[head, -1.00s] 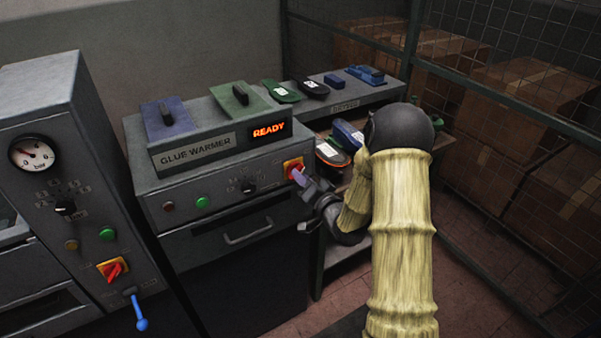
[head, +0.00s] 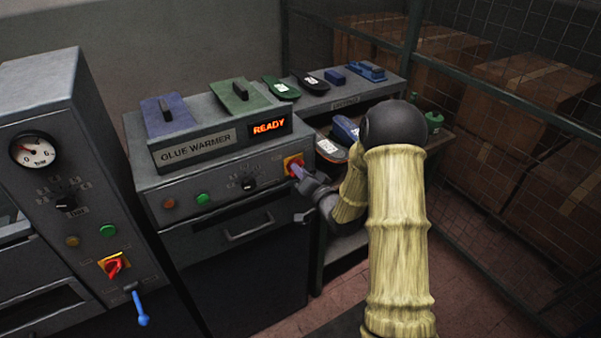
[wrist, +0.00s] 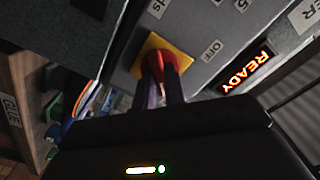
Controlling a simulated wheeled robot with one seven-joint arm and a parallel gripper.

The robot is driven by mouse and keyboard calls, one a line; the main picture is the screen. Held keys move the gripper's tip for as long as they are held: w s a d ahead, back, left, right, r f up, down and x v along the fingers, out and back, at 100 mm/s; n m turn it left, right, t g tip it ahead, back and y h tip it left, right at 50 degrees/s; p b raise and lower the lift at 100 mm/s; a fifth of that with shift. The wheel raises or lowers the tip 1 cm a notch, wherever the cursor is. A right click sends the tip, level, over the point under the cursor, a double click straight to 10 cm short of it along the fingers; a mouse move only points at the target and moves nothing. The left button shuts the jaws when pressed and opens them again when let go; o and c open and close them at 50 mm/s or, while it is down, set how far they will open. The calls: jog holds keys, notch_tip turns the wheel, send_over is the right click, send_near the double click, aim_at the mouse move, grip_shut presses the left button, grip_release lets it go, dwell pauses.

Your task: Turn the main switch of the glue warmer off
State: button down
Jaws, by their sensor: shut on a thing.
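The glue warmer (head: 226,180) is a grey cabinet in the middle of the head view. Its lit display (head: 269,127) reads READY in orange; the display also shows in the wrist view (wrist: 247,71). The main switch is a red knob on a yellow plate (head: 291,161) at the right end of its front panel. In the wrist view the red knob (wrist: 164,64) sits between my fingertips, which partly hide it, with the yellow plate behind. An OFF label (wrist: 211,49) is beside the plate. My gripper (wrist: 163,88) is shut on the knob.
A press with a gauge (head: 35,150), its own red switch (head: 114,267) and a blue lever (head: 139,308) stands at the left. A bench with shoe soles and a wire mesh fence with cardboard boxes (head: 515,95) are at the right.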

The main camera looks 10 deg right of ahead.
jog(key=shift+f+n+b, duration=0.1)
jog(key=shift+n+b, duration=0.2)
jog(key=shift+b, duration=0.2)
jog(key=shift+a+n+b, duration=0.1)
jog(key=shift+n+b, duration=8.5)
jog(key=shift+b, duration=2.55)
jog(key=c, duration=1.5)
grip_release()
jog(key=shift+o, duration=0.2)
jog(key=shift+s, duration=0.1)
